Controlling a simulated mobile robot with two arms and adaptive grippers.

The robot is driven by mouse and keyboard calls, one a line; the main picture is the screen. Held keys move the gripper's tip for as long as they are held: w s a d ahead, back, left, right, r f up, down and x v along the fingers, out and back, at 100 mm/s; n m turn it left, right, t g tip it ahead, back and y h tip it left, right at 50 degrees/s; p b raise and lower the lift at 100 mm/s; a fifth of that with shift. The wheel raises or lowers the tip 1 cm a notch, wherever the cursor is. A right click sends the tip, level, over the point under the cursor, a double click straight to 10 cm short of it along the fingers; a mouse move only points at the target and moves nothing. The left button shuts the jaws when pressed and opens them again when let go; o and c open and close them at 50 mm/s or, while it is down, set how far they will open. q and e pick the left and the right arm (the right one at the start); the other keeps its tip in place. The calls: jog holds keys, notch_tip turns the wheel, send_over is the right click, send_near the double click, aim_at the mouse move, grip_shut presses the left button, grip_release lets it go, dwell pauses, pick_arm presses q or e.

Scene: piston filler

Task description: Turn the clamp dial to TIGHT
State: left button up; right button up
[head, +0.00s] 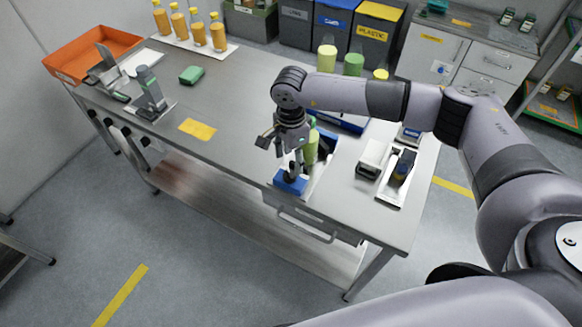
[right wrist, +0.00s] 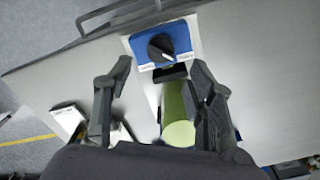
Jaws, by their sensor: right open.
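The clamp dial is a round black knob (right wrist: 160,47) on a blue block, with small white labels on either side that I cannot read clearly. In the head view the blue block (head: 289,183) sits at the front edge of the steel bench, and the gripper partly hides the knob. A green bottle (right wrist: 177,112) stands behind the block; it also shows in the head view (head: 311,149). My right gripper (head: 281,158) is open and empty above the block. In the right wrist view its fingertips (right wrist: 160,68) are spread, with the knob ahead, between and beyond them. My left gripper is not in view.
A grey stand (head: 149,92), a green sponge (head: 192,74) and an orange tray (head: 92,50) are at the left. The bench around the yellow label (head: 197,129) is clear.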

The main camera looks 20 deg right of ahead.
aim_at(291, 174)
jog(key=shift+f+p, duration=0.75)
jog(key=shift+f, duration=2.4)
jog(key=shift+c, duration=0.6)
jog(key=c, duration=1)
